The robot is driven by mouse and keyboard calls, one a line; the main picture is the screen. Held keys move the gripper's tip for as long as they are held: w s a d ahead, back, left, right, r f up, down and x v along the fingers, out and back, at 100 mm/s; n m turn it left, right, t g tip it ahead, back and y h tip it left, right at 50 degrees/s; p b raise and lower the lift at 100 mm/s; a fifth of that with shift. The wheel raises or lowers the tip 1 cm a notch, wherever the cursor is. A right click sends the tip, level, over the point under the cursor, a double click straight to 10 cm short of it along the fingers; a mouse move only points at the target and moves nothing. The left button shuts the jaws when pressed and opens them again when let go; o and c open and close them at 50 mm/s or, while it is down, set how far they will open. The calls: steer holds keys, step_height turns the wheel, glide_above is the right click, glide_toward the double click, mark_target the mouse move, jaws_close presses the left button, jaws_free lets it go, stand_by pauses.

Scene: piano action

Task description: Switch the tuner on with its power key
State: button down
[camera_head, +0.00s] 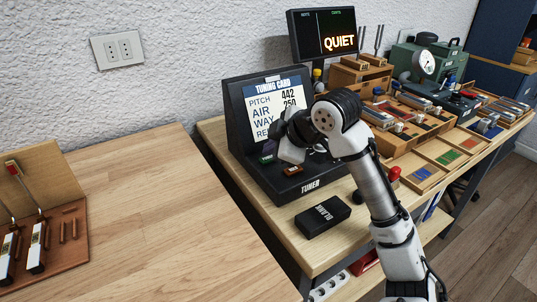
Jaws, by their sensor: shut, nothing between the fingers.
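The tuner (240,125) is a black sloped console near the front of the wooden bench. A white tuning card (262,103) on its upright face lists pitch 442, with the lower lines partly covered. On its lower deck I see a dark green key (267,159) and an orange-brown key (292,170). I cannot tell which one is the power key. My gripper (288,152) is shut and empty, close over the deck near these keys. Whether it touches one I cannot tell. My gripper and wrist hide part of the card and deck.
A dark screen (310,40) behind the tuner reads QUIET. Trays of small parts (425,172) and tuning forks (378,40) fill the right side. The left tabletop (150,215) is mostly clear.

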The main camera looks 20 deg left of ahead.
mark_target(272, 163)
step_height(272, 163, up, 6)
steer(key=p, duration=0.5)
stand_by(0.4)
